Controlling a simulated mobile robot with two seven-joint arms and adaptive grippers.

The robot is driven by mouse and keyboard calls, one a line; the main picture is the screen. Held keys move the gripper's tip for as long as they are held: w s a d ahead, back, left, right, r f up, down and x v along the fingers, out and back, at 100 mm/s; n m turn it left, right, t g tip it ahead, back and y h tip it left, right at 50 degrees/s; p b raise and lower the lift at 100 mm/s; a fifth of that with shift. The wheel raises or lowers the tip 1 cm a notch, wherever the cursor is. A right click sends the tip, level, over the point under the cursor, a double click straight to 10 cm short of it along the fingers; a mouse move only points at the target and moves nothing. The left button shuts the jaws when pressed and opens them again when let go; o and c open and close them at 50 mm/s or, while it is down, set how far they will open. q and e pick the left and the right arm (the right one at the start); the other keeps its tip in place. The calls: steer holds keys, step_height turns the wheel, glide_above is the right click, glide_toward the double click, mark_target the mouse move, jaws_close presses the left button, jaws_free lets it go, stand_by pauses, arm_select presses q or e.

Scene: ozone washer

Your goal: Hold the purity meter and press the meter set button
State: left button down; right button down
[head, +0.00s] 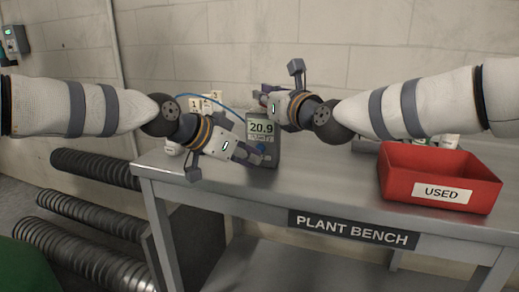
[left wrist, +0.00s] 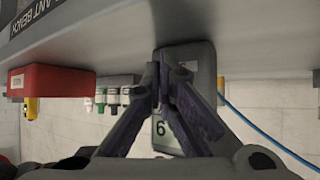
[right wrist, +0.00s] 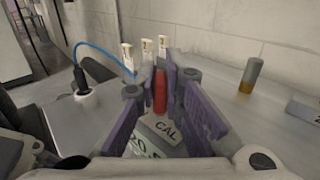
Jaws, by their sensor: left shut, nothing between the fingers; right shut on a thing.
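The purity meter (head: 262,128) stands on the bench, a grey box with a lit display reading 20.9. Part of a blue button (head: 260,148) shows below the display. My left gripper (head: 262,157) is shut and empty at the meter's lower front, close to the blue button. In the left wrist view its closed tips (left wrist: 162,82) overlap the meter (left wrist: 200,60) and hide the button; contact cannot be told.
A red bin marked USED (head: 440,165) stands on the right of the metal bench (head: 330,190). White bottles (right wrist: 146,47) and a blue hose (right wrist: 100,52) are behind the meter. A small cylinder (right wrist: 250,76) stands apart. The bench between meter and bin is clear.

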arm_select(q)
steer(key=shift+s, duration=0.3)
steer(key=s, duration=0.1)
steer(key=s+a, duration=0.1)
steer(key=s, duration=0.2)
steer(key=shift+s+a, duration=0.25)
steer(key=shift+s, duration=0.05)
stand_by(0.6)
arm_select(e)
steer(key=c, duration=1.6)
jaws_free()
steer(key=shift+c, duration=0.2)
